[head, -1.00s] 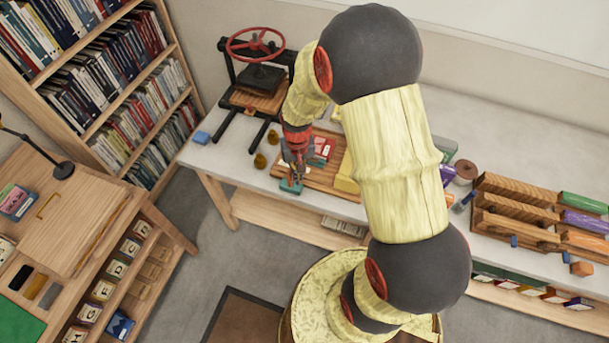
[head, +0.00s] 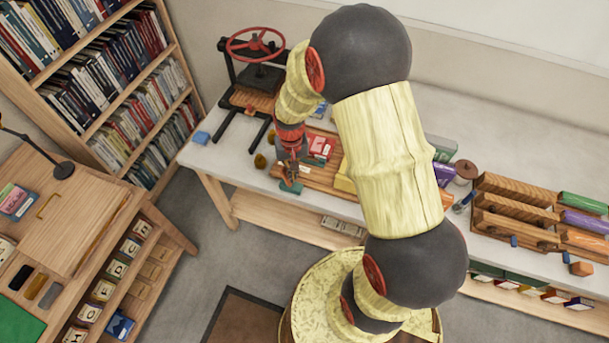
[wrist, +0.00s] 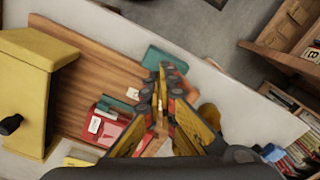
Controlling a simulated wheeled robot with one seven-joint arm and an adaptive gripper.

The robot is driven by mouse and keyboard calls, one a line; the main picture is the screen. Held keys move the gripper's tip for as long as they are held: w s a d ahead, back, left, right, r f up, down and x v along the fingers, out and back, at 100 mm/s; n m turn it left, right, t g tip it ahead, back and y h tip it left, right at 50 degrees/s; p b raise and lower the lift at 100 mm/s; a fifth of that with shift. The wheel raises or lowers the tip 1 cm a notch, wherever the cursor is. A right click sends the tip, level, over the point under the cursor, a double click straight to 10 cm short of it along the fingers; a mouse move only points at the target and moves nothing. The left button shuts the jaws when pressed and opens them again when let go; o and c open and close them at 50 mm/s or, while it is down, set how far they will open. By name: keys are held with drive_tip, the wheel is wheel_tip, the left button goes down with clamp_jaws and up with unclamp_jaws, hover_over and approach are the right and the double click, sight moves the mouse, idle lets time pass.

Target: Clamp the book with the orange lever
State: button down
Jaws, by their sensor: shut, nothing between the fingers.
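My gripper (head: 291,176) is shut and empty, pointing down over the front left edge of a wooden board on the bench. In the wrist view its fingertips (wrist: 172,72) are together beside a teal block (wrist: 158,58) at the board's edge; I cannot tell if they touch it. A red book (wrist: 112,128) with a white label lies on the wooden board (wrist: 95,62), with a teal piece beside it. The red book also shows in the head view (head: 321,147). A yellow block (wrist: 28,75) with a black knob stands on the board. I cannot make out an orange lever clearly.
A press with a red wheel (head: 255,44) stands at the back left of the bench. Small brass pieces (head: 260,161) sit left of my gripper. Wooden racks (head: 515,200) with coloured books stand at the right. My arm hides the bench's middle.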

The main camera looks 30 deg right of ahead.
drive_tip(key=shift+w+a, duration=0.65)
drive_tip(key=shift+w, duration=0.2)
drive_tip(key=shift+s+d, duration=0.45)
drive_tip(key=shift+s, duration=0.15)
wheel_tip(320, 180, up, 10)
drive_tip(key=p, duration=0.7)
idle(0.6)
